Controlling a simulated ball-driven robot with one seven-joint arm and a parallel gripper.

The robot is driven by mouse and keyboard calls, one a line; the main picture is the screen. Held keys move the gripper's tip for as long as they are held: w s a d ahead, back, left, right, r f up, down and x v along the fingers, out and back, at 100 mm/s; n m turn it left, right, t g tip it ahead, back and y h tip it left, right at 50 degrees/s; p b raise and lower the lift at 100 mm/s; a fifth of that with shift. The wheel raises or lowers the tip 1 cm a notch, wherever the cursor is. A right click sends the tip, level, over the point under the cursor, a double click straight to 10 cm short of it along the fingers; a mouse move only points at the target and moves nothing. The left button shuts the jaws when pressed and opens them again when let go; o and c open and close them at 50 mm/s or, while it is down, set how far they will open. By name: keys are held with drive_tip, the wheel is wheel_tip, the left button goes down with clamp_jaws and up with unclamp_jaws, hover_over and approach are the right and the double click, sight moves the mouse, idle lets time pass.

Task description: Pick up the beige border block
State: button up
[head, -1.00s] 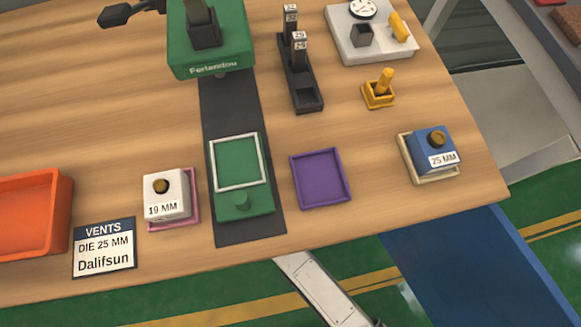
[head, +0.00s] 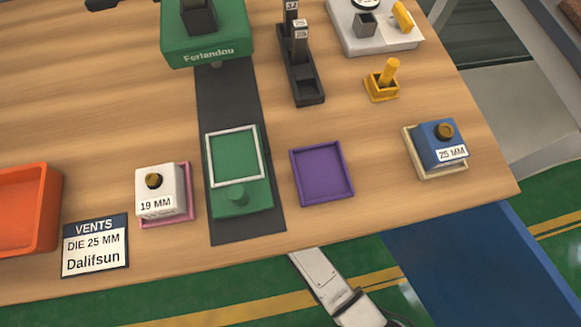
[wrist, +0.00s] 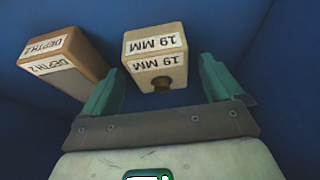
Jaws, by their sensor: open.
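A beige block with two 19 MM labels and a dark knob (wrist: 155,48) lies inside a dark blue space in the wrist view. My gripper (wrist: 160,68) is open, with one green finger to the left of this block and one to the right. The block sits in line with the gap, its knob toward my palm. I cannot tell how deep it is between the fingers. A brown and beige block labelled DEPTH 2 (wrist: 62,62) lies left of it, close to the left finger. In the head view the gripper is out of frame.
The wooden table (head: 330,240) carries a white 19 MM block (head: 158,190), a blue 25 MM block (head: 440,145), an empty purple tray (head: 322,174), a green press plate (head: 237,170) and a VENTS card (head: 95,245). A blue surface (head: 470,265) lies beyond its front edge.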

drive_tip(key=shift+c, duration=0.2)
drive_tip(key=c, duration=1.1)
drive_tip(key=shift+c, duration=0.2)
drive_tip(key=shift+r, duration=0.1)
